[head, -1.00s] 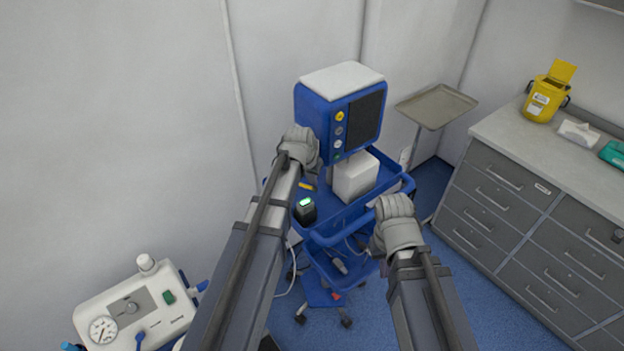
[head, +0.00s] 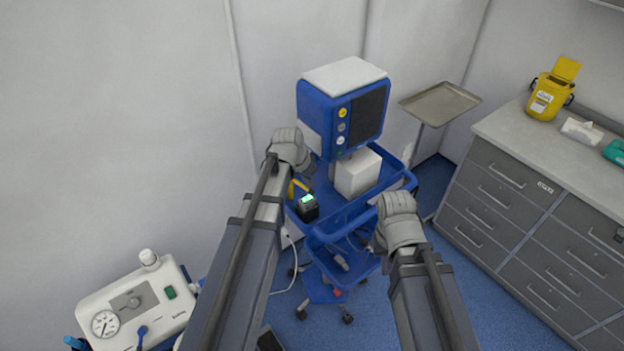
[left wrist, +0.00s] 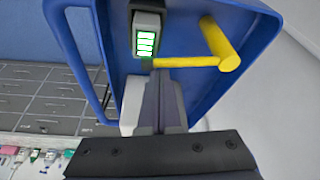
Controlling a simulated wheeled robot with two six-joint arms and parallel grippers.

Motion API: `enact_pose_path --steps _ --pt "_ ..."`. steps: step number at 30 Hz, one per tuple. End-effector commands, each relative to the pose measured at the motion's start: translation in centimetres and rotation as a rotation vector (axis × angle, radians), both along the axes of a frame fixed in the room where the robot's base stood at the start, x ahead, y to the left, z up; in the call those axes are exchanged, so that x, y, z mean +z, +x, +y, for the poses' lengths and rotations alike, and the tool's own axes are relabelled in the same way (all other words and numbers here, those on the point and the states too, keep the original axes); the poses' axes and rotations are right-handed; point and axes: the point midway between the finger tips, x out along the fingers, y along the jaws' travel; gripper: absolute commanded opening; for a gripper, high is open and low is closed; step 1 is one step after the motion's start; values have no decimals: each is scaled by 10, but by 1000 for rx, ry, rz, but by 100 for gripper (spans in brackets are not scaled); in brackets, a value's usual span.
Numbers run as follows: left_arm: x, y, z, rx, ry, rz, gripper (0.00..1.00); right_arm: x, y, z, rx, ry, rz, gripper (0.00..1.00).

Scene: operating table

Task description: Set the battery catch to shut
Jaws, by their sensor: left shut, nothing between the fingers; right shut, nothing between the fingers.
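A yellow catch shows as a thick stub with a thin bar in the left wrist view (left wrist: 205,58); it is partly covered in the head view (head: 300,185). The bar points left, its free end beside a dark battery with green lit bars (left wrist: 147,35). The battery also shows in the head view (head: 308,208), on the blue trolley. My left gripper (left wrist: 160,78) is shut and empty, its tips at the bar's free end; I cannot tell whether they touch. My right gripper (head: 397,206) is shut and empty by the trolley's front right edge.
The blue trolley (head: 345,222) carries a blue monitor (head: 330,128) and a white box (head: 358,173) behind the battery. A tray stand (head: 440,104) and grey drawers (head: 500,205) stand to the right. A white machine (head: 135,308) is at lower left.

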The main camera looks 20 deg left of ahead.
Motion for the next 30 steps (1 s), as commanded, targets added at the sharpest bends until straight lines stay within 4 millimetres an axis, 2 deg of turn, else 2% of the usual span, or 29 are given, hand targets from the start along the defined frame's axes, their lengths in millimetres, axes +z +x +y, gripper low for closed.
enact_pose_path --steps 9,30 --pt "0 -11 5 1 0 1 0 0 0 0 0 0 0 0" --pt "1 -12 6 1 0 1 0 1 0 0 0 0 0 0"
